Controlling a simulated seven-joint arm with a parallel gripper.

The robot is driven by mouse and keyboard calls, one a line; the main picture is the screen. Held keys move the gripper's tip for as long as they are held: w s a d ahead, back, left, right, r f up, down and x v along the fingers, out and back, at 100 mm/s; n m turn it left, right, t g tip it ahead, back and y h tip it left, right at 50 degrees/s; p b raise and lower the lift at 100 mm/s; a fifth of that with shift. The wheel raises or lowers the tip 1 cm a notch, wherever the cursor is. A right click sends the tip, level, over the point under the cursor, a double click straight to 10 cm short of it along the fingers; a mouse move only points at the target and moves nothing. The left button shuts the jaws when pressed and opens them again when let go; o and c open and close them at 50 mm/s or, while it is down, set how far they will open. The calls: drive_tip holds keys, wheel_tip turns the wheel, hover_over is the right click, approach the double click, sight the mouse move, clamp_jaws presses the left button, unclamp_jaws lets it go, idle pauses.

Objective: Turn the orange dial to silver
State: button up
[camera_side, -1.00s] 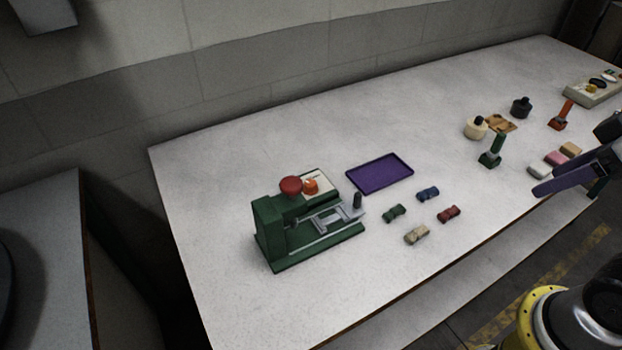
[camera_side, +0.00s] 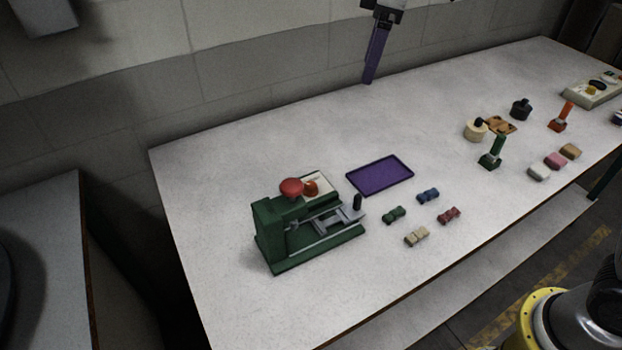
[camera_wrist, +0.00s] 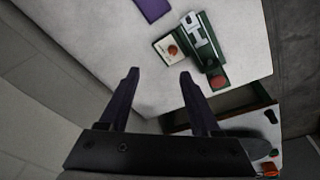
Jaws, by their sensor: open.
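The green press (camera_side: 300,255) stands at the left of the table. The orange dial (camera_side: 311,187) sits on its pale panel (camera_side: 321,180), beside the red knob (camera_side: 291,187). The dial markings are too small to read. My gripper (camera_side: 370,80) is up over the table's back edge, well away from the press. In the wrist view its purple fingers (camera_wrist: 159,74) are spread with nothing between them. The dial (camera_wrist: 172,50) shows beyond and right of the fingertips.
A purple tray (camera_side: 380,175) lies right of the press, with several small toy cars (camera_side: 428,196) near it. Stamps, blocks and a control box (camera_side: 592,92) stand farther right. The table's back middle is clear.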

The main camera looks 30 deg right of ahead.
drive_tip(key=w+a+f+n+g, duration=0.1)
drive_tip(key=w+a+f, duration=0.45)
drive_tip(key=f, duration=0.35)
drive_tip(key=g, duration=0.2)
approach(311, 185)
drive_tip(key=shift+t+h, duration=0.3)
drive_tip(key=f, duration=0.8)
drive_tip(key=shift+s+a+f, duration=0.3)
drive_tip(key=shift+s, duration=0.1)
clamp_jaws()
